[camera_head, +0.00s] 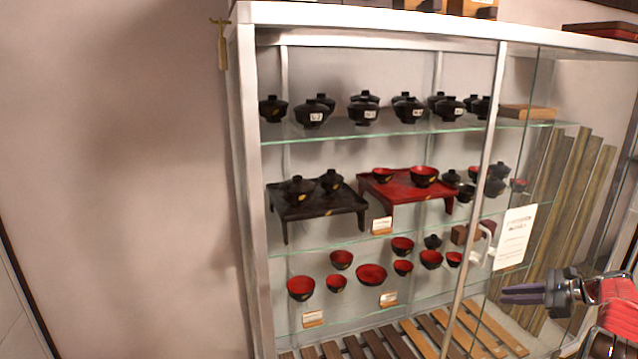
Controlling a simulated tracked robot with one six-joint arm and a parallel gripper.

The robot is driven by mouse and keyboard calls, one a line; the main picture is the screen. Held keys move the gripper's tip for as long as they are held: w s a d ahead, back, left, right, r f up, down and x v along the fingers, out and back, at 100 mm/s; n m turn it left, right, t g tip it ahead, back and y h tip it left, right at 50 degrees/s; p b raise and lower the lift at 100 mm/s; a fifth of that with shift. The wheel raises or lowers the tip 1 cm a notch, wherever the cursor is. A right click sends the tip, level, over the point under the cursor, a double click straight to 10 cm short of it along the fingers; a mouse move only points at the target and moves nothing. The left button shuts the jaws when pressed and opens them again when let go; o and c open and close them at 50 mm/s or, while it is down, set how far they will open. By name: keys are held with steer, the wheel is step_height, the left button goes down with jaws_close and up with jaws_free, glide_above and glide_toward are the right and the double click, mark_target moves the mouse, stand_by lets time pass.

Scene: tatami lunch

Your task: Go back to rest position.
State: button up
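My gripper (524,294) is at the lower right, in front of the glass display cabinet (248,180). Its dark fingers point left and appear close together, with nothing visible between them. At this size I cannot tell whether a small gap remains. My red and grey arm enters from the right edge behind the gripper.
The cabinet holds lidded black bowls (312,113), a black low table (318,208), a red low table (405,187) and red-lined bowls (371,274). A white paper sign (515,237) is near my gripper. A bare wall (120,180) fills the left.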

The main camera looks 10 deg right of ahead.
steer(key=s+a+r+n+g+h, duration=0.25)
steer(key=s+a+n, duration=0.3)
steer(key=a, duration=0.55)
steer(key=s+a+r+n+g+h, duration=0.2)
steer(key=s+a+n+g, duration=0.3)
steer(key=a, duration=0.6)
steer(key=s+a+r+n+t+h, duration=0.1)
steer(key=s+a+r+n, duration=0.2)
steer(key=s+a, duration=0.5)
steer(key=s+a+r+n+t+h, duration=0.1)
steer(key=s+a+r+n, duration=0.2)
steer(key=s+a+n, duration=0.3)
steer(key=s+a+r+n+t+h, duration=0.1)
steer(key=s+a+r+n+t, duration=0.1)
steer(key=s+a, duration=0.7)
steer(key=a+r+n, duration=0.1)
steer(key=a+n, duration=0.1)
steer(key=a, duration=0.1)
steer(key=shift+s+a+r, duration=0.15)
steer(key=shift+s+a, duration=0.15)
steer(key=shift+s, duration=0.05)
